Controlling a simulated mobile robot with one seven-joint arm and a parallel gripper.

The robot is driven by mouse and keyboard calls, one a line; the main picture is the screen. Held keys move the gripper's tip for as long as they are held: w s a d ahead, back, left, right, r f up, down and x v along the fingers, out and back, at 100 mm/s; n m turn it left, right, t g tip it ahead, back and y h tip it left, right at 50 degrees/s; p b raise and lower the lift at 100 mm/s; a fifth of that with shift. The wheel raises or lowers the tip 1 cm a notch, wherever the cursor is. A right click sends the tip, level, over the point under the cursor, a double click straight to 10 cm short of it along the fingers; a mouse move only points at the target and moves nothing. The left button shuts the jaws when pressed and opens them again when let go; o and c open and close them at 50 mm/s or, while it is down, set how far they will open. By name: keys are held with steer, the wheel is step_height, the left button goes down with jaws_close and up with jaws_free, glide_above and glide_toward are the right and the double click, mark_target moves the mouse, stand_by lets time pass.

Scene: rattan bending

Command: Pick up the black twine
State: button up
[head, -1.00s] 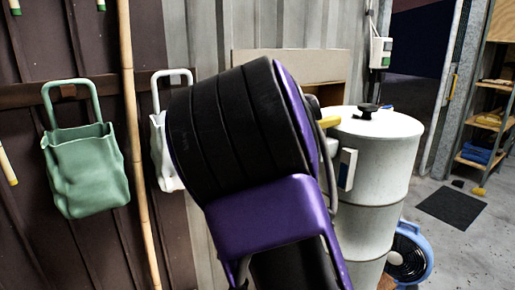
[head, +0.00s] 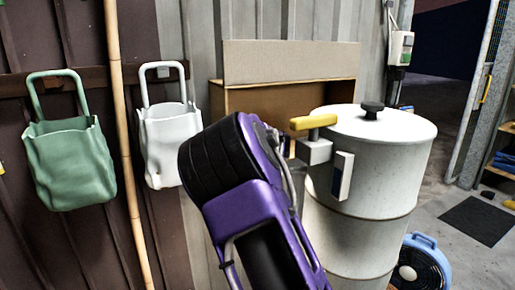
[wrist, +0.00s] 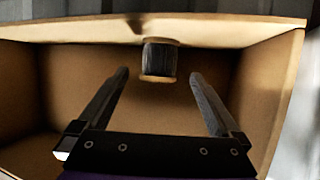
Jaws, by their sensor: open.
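The black twine (wrist: 159,56) is wound on a spool with pale wooden ends, seen in the wrist view near the upper middle. The spool is inside an open cardboard box (wrist: 67,90), by its far rim. My gripper (wrist: 159,75) is open, its two fingers pointing at the spool, one on each side of its line. Nothing is between the fingers near the palm; I cannot tell how far the spool is from the tips. In the head view the cardboard box (head: 290,62) stands behind my arm, and the twine is hidden.
A pale drum (head: 365,165) with a black lid knob and a yellow-handled fitting (head: 313,122) stands right of the box. A green bag (head: 70,165) and a white bag (head: 167,145) hang at left, with a bamboo pole (head: 120,120) between. A blue fan (head: 420,265) sits low right.

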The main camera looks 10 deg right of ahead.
steer(key=shift+x, duration=1.15)
steer(key=x, duration=0.3)
steer(key=shift+w+d+r+p, duration=0.1)
steer(key=shift+w+r+p, duration=0.2)
steer(key=shift+w, duration=0.15)
steer(key=shift+x, duration=0.75)
steer(key=shift+f, duration=0.15)
steer(key=c, duration=1.4)
